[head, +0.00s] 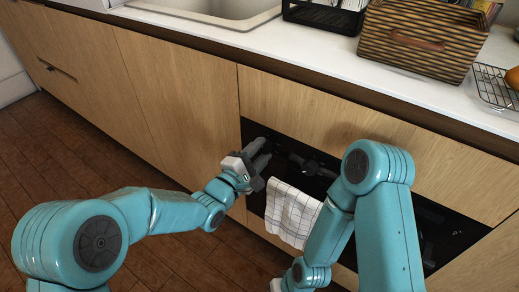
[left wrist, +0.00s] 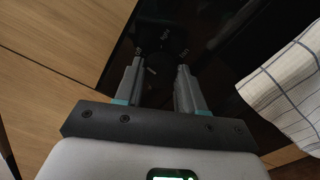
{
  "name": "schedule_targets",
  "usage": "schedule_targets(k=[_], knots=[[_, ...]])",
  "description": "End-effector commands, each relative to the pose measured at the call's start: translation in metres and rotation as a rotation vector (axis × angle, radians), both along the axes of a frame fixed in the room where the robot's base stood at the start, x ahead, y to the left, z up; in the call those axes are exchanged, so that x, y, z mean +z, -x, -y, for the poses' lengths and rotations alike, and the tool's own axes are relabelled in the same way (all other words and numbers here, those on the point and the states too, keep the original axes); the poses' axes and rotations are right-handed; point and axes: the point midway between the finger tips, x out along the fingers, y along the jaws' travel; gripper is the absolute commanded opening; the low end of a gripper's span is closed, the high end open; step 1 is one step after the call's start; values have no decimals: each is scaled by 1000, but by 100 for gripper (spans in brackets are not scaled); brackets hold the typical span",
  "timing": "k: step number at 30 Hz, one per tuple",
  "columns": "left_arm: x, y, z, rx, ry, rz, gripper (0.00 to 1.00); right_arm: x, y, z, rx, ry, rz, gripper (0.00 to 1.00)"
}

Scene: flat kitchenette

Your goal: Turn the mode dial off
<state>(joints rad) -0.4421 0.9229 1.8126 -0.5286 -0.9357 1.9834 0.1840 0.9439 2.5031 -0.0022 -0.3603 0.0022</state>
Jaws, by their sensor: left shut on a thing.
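The mode dial (left wrist: 158,64) is a dark round knob on the oven's black front panel, with small pale markings around it, in the left wrist view. My left gripper (left wrist: 160,72) has one finger on each side of the dial and is shut on it. In the head view my left gripper (head: 262,158) is at the upper left of the black oven front (head: 445,232) and hides the dial. The dial's pointer is too dark to read. My right arm reaches down at the bottom centre of the head view; its fingers are out of frame.
A checked towel (head: 292,214) hangs on the oven's handle, just right of my left gripper; it also shows in the left wrist view (left wrist: 285,95). Wooden cabinet fronts (head: 178,95) lie left. The counter above holds a sink (head: 215,18), a black rack (head: 325,17) and a woven basket (head: 420,42).

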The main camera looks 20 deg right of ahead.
Motion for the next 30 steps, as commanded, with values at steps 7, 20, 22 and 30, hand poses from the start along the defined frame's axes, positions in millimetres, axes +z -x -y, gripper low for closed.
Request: schedule_targets(k=[7,20,22,30], knots=[[1,0,0,-1,53,-68,8,4,1,-1,3,0,-1,43],[0,0,0,-1,72,-91,9,5,1,-1,4,0,-2,43],[0,0,0,-1,72,-91,9,5,1,-1,4,0,-2,43],[0,0,0,0,71,-91,64,5,1,-1,4,0,-2,43]])
